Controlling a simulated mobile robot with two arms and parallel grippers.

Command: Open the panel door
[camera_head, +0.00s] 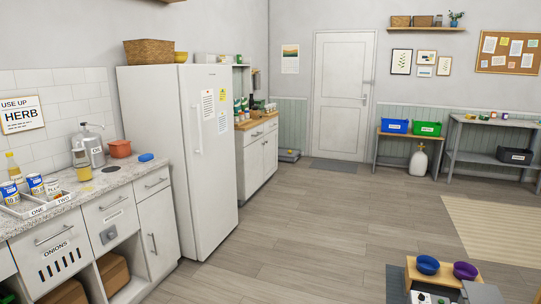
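The panel door (341,105) is a white door with raised panels in the back wall, a little right of the picture's middle. It looks closed in its frame. A small handle (365,98) shows at its right edge. Neither of my grippers shows in the head view, so I cannot see where they are relative to the door.
A grey mat (337,168) lies before the door. A white fridge (175,150) and counters line the left. A grey table (496,125) and low bench stand right of the door. A low stand (453,280) with bowls is nearby at bottom right. The middle wooden floor (310,225) is clear.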

